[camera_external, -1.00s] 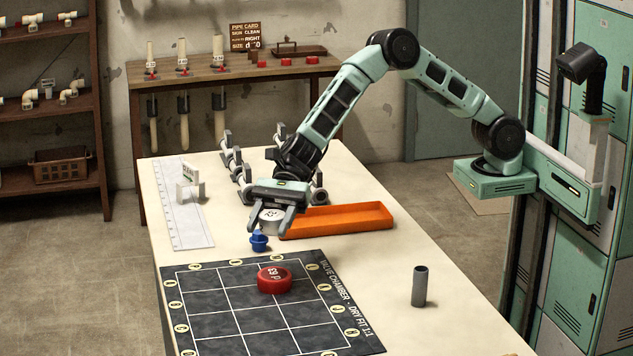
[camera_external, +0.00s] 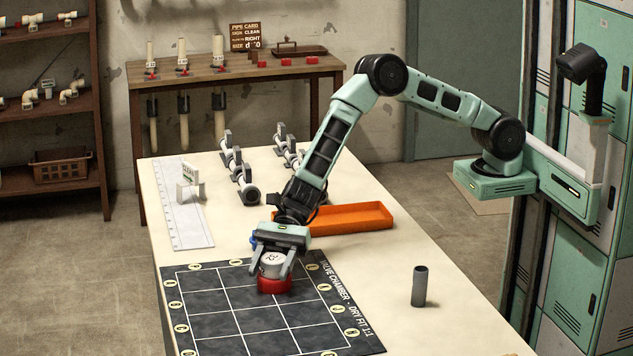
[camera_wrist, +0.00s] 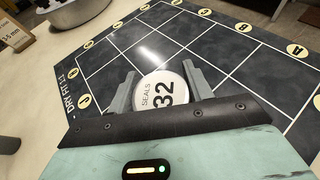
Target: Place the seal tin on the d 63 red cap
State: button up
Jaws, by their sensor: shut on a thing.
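The seal tin (camera_external: 272,262) is a small pale round tin. Its lid reads "SEALS 32" in the wrist view (camera_wrist: 162,92). My gripper (camera_external: 272,270) is shut on it, with one finger on each side; the fingers also show in the wrist view (camera_wrist: 163,88). The d 63 red cap (camera_external: 273,285) sits on the dark grid mat (camera_external: 230,320), directly below the tin in the outside view. The tin looks at or just above the cap's top; I cannot tell whether they touch. The cap is hidden in the wrist view.
An orange tray (camera_external: 350,218) lies behind and to the right of the mat. A grey upright tube (camera_external: 419,287) stands on the right of the table. Grey pipe fittings (camera_external: 240,178) and a white ruler (camera_external: 181,215) are farther back.

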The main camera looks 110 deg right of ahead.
jog(key=shift+f, duration=0.15)
jog(key=o, duration=1)
jog(key=shift+c, duration=0.2)
